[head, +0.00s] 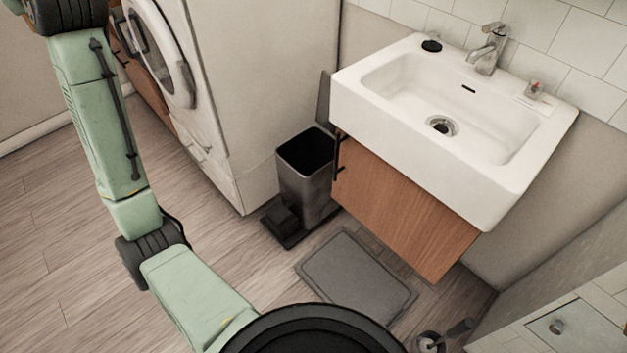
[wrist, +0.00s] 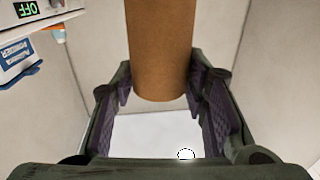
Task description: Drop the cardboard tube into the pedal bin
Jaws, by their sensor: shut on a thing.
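The pedal bin (head: 318,188) stands on the floor between the white washing machine cabinet and the sink cabinet. Its lid is up and its dark opening faces upward. The brown cardboard tube (wrist: 160,45) is in the wrist view, between the purple-padded fingers of my gripper (wrist: 160,90). My gripper is shut on the tube, whose rounded end shows and whose other end runs out of the picture's top. In the head view neither my gripper nor the tube shows; my green arm runs down the left side to the bottom edge.
A white sink (head: 440,125) on a wooden cabinet (head: 405,210) stands right of the bin. A grey mat (head: 357,277) lies in front. A washing machine (head: 160,45) is at upper left. Bare floor is at left. A blue packet (wrist: 17,62) shows in the wrist view.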

